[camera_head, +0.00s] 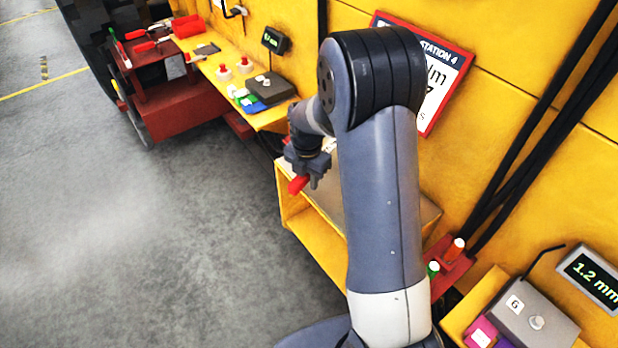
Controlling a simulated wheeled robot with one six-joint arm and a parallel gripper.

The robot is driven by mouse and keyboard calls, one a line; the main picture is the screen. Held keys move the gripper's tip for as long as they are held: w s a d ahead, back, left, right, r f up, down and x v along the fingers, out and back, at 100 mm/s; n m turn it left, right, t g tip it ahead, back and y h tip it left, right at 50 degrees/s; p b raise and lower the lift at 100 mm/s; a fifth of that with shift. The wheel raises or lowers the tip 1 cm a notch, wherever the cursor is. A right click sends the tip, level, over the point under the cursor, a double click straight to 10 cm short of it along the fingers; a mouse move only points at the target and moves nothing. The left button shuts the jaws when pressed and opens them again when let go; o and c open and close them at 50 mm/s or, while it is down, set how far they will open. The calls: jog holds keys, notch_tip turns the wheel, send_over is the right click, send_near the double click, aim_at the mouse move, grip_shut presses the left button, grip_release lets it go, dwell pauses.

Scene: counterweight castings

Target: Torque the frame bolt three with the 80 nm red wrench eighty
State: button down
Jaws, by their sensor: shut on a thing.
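My gripper (310,172) is at the middle of the view, at the end of my arm. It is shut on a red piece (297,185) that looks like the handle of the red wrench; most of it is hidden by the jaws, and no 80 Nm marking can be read. The gripper hangs over the front edge of an open yellow shelf box (312,240). I cannot pick out frame bolt three in this view.
A dark red cart (170,97) with several red-handled tools stands at the upper left. A yellow ledge (215,65) holds a dark box and red-white knobs. At lower right are a grey box marked G (530,312) and a 1.2 mm display (592,278). Grey floor (130,240) is clear at left.

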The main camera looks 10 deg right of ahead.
jog(key=shift+w+r, duration=0.1)
jog(key=shift+w, duration=0.05)
jog(key=shift+w+a+m, duration=0.6)
jog(key=shift+w, duration=0.05)
jog(key=shift+w, duration=0.1)
dwell(0.4)
jog(key=shift+w+a+m, duration=0.25)
jog(key=shift+w+m, duration=0.05)
jog(key=shift+w+a, duration=0.25)
jog(key=shift+w, duration=0.15)
jog(key=shift+w+a+m, duration=0.1)
jog(key=shift+w+m, duration=0.1)
jog(key=shift+m, duration=0.2)
